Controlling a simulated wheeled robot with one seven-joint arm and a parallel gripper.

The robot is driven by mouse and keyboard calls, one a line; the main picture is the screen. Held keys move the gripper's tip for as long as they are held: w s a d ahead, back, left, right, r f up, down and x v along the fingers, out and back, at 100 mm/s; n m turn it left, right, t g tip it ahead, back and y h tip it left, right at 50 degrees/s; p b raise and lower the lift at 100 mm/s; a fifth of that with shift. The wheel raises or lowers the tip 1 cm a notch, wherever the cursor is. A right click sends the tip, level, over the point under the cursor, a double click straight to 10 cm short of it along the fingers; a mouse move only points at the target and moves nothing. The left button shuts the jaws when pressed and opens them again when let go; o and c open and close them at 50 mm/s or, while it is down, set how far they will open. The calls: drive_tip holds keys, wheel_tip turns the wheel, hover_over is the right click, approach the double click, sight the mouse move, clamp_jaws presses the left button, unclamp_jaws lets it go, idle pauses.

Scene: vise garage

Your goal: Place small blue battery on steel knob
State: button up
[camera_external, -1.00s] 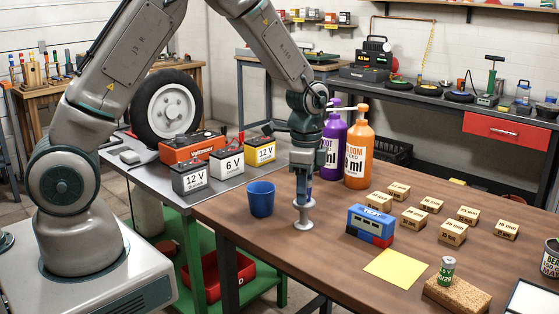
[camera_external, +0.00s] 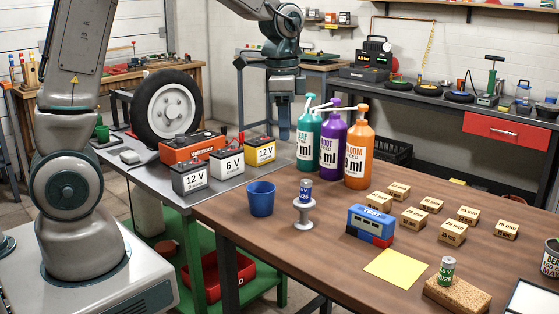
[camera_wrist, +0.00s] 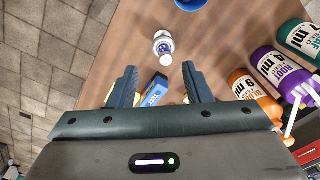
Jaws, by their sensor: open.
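The small blue battery (camera_external: 305,190) stands upright on top of the steel knob (camera_external: 303,216), which is on the brown table. In the wrist view the battery (camera_wrist: 163,42) shows from above, with the knob mostly hidden beneath it. My gripper (camera_external: 283,133) is raised well above the table, up and to the left of the knob, apart from the battery. In the wrist view its two fingers (camera_wrist: 156,84) are spread with nothing held between them.
A blue cup (camera_external: 261,199) stands left of the knob and a blue tester (camera_external: 371,223) to its right. Tall bottles (camera_external: 333,143) stand behind. Small boxes (camera_external: 411,218) sit at right.

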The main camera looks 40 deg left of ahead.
drive_tip(key=s+a+r+n+t, duration=0.1)
drive_tip(key=s+a+n, duration=0.3)
drive_tip(key=s, duration=0.6)
drive_tip(key=s+a+r+n+t, duration=0.1)
drive_tip(key=s+a+n, duration=0.4)
drive_tip(key=s, duration=0.5)
drive_tip(key=shift+r+n, duration=0.65)
drive_tip(key=shift+n, duration=0.15)
drive_tip(key=shift+w+a, duration=0.1)
